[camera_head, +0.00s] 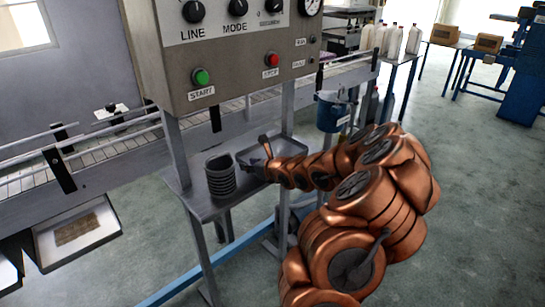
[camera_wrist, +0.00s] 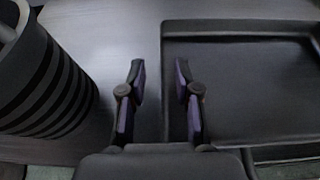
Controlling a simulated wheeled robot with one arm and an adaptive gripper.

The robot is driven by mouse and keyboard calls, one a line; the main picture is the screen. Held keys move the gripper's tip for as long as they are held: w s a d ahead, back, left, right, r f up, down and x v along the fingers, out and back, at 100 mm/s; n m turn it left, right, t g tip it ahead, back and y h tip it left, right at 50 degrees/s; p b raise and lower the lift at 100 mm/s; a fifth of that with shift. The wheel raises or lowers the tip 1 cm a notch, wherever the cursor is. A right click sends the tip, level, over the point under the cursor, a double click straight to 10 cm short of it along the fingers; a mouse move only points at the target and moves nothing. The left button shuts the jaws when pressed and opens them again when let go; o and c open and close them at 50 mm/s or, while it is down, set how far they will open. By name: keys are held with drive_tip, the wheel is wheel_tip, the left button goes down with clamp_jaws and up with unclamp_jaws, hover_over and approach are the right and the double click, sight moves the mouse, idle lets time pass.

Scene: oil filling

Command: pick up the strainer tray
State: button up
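The strainer tray, a shallow grey tray with a raised rim (camera_head: 290,145), lies on a small metal table under the control box. In the wrist view the tray (camera_wrist: 250,90) fills the right side. My gripper (camera_head: 252,166) is at the tray's near left edge, beside a dark ribbed stack (camera_head: 220,176). In the wrist view my gripper (camera_wrist: 160,78) has its fingers apart. The tray's left rim appears between them, with one finger on each side in the picture. Whether either finger touches the rim cannot be told. My arm hides part of the tray in the head view.
The ribbed stack (camera_wrist: 45,75) stands close left of my gripper. The control box (camera_head: 235,50) is above the small table (camera_head: 205,208). A conveyor (camera_head: 110,150) runs behind. A blue bucket (camera_head: 333,112) is to the right. Open floor (camera_head: 470,180) lies right.

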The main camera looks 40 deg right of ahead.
drive_tip(key=shift+x, duration=0.8)
drive_tip(key=shift+c, duration=0.3)
clamp_jaws()
